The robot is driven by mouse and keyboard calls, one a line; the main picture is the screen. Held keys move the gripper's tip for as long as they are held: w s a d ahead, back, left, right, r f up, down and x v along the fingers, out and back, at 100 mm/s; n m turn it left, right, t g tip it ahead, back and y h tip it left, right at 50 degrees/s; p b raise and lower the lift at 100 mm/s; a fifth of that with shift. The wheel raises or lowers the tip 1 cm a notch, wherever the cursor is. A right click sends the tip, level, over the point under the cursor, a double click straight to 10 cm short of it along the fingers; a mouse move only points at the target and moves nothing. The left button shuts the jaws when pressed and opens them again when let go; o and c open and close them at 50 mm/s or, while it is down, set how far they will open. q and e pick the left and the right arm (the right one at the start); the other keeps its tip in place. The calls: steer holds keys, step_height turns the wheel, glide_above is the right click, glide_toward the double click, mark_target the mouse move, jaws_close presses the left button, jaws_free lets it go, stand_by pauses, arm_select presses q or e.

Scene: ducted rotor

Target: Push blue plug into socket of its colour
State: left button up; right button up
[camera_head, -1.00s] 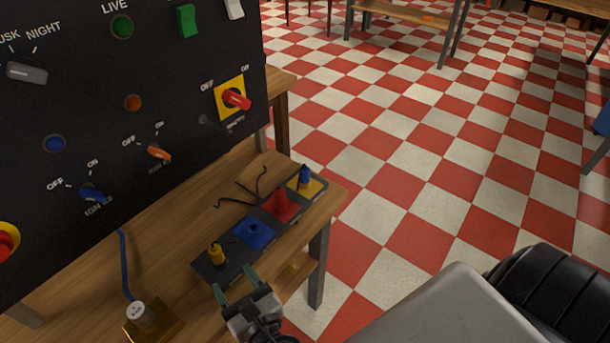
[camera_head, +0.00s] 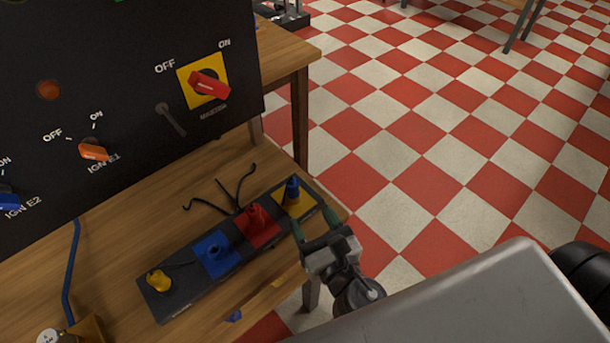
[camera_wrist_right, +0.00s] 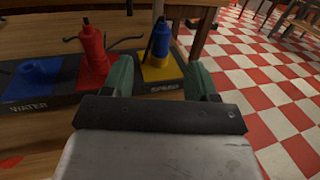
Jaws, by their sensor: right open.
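The blue plug (camera_head: 292,188) stands upright on the yellow socket plate (camera_head: 303,208) at the right end of the black socket strip. It also shows in the right wrist view (camera_wrist_right: 161,40), on the plate marked SPEED (camera_wrist_right: 163,70). The blue socket (camera_head: 217,254) is empty, left of the red plug (camera_head: 256,219) on the red plate. It shows in the wrist view too (camera_wrist_right: 35,77), beside the word WATER. My right gripper (camera_head: 314,222) is open, its green fingertips just in front of the yellow plate, apart from the blue plug. My left gripper is not in view.
A yellow plug (camera_head: 158,281) stands at the strip's left end. Black cables (camera_head: 220,200) lie behind the strip. The black switch panel (camera_head: 120,100) rises at the back left. A blue cable (camera_head: 70,270) hangs down to the wooden bench.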

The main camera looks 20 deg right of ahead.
mark_target(292, 181)
steer(key=w, duration=0.1)
steer(key=w+p, duration=0.1)
steer(key=w+a, duration=0.1)
steer(key=shift+w+r, duration=0.25)
steer(key=shift+w, duration=0.15)
steer(key=shift+w+d+p, duration=0.15)
steer(key=shift+w+p, duration=0.15)
steer(key=shift+w, duration=0.3)
steer(key=w+p, duration=0.1)
steer(key=w, duration=0.3)
steer(key=shift+w+f, duration=0.1)
steer(key=shift+w, duration=0.3)
steer(key=shift+s, duration=0.1)
steer(key=c, duration=1)
steer(key=shift+r+p, duration=0.4)
steer(key=shift+r, duration=0.1)
step_height(292, 181, up, 4)
steer(key=shift+s+d+p, duration=0.15)
steer(key=shift+p, duration=1)
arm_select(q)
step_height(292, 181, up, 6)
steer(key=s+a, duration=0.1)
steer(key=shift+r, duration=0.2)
arm_select(e)
steer(key=s+d+r, duration=0.5)
steer(key=s+r, duration=0.1)
steer(key=s, duration=0.4)
steer(key=shift+d, duration=0.3)
steer(key=shift+w, duration=0.1)
